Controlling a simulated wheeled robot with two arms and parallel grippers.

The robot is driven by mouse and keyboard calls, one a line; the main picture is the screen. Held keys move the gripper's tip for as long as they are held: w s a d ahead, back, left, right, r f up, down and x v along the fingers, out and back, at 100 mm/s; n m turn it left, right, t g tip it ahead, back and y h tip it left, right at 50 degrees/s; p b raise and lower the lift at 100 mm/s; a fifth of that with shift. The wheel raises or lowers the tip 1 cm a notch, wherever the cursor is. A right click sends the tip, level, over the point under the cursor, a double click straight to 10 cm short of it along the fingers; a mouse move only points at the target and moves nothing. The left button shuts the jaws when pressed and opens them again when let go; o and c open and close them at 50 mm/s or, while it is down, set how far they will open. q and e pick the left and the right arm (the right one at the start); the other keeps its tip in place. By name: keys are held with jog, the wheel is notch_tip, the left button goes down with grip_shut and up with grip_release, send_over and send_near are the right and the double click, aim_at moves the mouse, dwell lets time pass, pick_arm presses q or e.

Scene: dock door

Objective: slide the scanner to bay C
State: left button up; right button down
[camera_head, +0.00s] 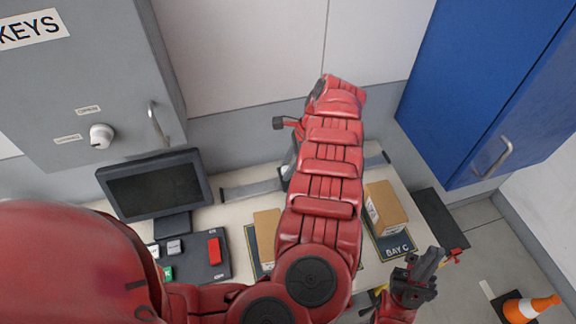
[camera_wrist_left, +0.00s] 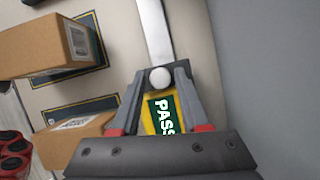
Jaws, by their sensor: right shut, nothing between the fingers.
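In the left wrist view a white round knob (camera_wrist_left: 160,77) stands on a dark carriage on a pale rail; I take this to be the scanner. My left gripper (camera_wrist_left: 161,72) has its fingers apart on either side of the knob, with small gaps showing. In the head view my red left arm hides most of this gripper and the carriage. The rail (camera_head: 248,190) runs along the back of the table. The bay C mat (camera_head: 397,251) lies at the right under a cardboard box (camera_head: 385,205). My right gripper (camera_head: 427,265) is shut and empty near the mat's right side.
Another box (camera_head: 266,224) sits on a mat left of my arm. A green-and-yellow PASS label (camera_wrist_left: 167,115) shows between my left fingers. A blue cabinet (camera_head: 470,80) hangs at the right.

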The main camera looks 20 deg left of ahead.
pick_arm(q)
grip_shut()
dwell(1.1)
